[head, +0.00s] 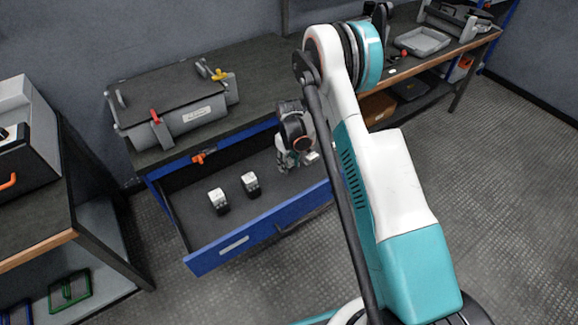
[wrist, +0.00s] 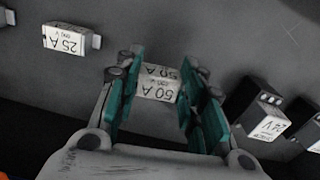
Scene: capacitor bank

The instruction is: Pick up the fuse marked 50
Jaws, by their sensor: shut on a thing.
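The fuse marked 50 A (wrist: 158,88) is a white-labelled block, seen in the wrist view between the teal finger pads of my gripper (wrist: 156,72). The jaws are shut on it, one pad at each end. In the head view my gripper (head: 286,164) is low inside the open blue drawer (head: 262,232), right of its middle. I cannot make out the held fuse there. I cannot tell whether the fuse still touches the drawer floor.
A fuse marked 25 A (wrist: 64,40) lies left of my gripper in the wrist view. Two dark blocks marked 24 V (wrist: 262,118) stand to the right. The drawer walls and the bench top (head: 262,72) above border the space. A grey case (head: 180,110) sits on the bench.

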